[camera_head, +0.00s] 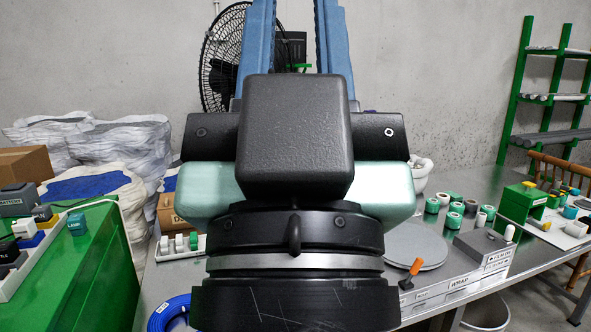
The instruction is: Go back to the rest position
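My gripper (295,20) fills the middle of the head view and points upward. Its black and mint body sits above a black wrist with a metal ring. Its two blue fingers stand apart with a clear gap, and I see nothing held between them. The fingertips are cut off by the top edge. A coiled blue cable (160,320) lies on the grey metal table (428,205) at the bottom left. The wrist hides part of the coil.
A green-topped bench (95,270) with trays stands left. White strips (465,290), an orange-handled tool (412,272), a round grey plate (418,246) and several tape rolls (453,220) are right of the wrist. A fan (218,70) and green shelf (515,90) stand behind.

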